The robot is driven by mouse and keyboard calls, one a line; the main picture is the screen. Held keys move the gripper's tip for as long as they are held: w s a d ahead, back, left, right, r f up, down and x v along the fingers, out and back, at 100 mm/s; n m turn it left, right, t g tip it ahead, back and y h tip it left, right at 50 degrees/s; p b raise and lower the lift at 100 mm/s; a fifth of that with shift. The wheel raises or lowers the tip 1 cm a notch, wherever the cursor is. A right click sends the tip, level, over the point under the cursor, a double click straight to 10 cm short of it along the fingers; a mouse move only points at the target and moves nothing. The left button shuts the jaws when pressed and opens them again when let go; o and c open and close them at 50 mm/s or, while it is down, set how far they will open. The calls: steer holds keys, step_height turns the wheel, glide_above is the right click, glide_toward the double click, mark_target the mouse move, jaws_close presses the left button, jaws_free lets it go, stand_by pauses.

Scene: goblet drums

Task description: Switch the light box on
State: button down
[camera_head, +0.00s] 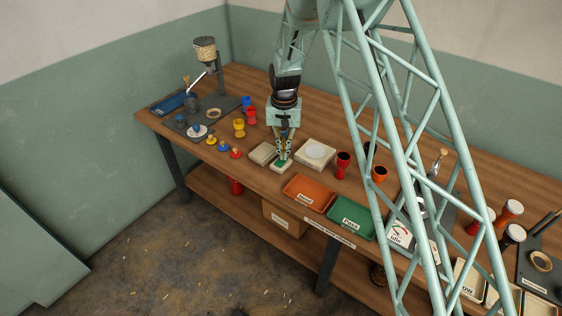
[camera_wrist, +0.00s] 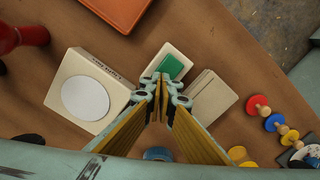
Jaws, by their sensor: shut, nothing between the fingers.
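The light box is likely the cream square box (camera_wrist: 62,110) with a round pale disc (camera_wrist: 85,98) and small lettering along one edge. In the head view this box (camera_head: 306,163) stands right of my gripper. I cannot tell whether the disc is lit. A small white plate with a green rocker-like pad (camera_wrist: 172,67) lies beside it; the green pad (camera_head: 281,165) also shows in the head view. My gripper (camera_head: 284,157) points down over this plate, shut and empty. In the wrist view its fingertips (camera_wrist: 161,84) overlap the plate's near edge; contact cannot be told.
A beige slab (camera_head: 262,152) lies just left of the plate. An orange tray (camera_head: 308,190) and a green tray (camera_head: 351,217) lie to the right along the front edge. Coloured pegged discs (camera_head: 223,146) lie to the left.

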steer(key=shift+f, duration=0.25)
stand_by(0.3)
steer(key=shift+r, duration=0.1)
steer(key=shift+r+p, duration=1.15)
steer(key=shift+r, duration=2.25)
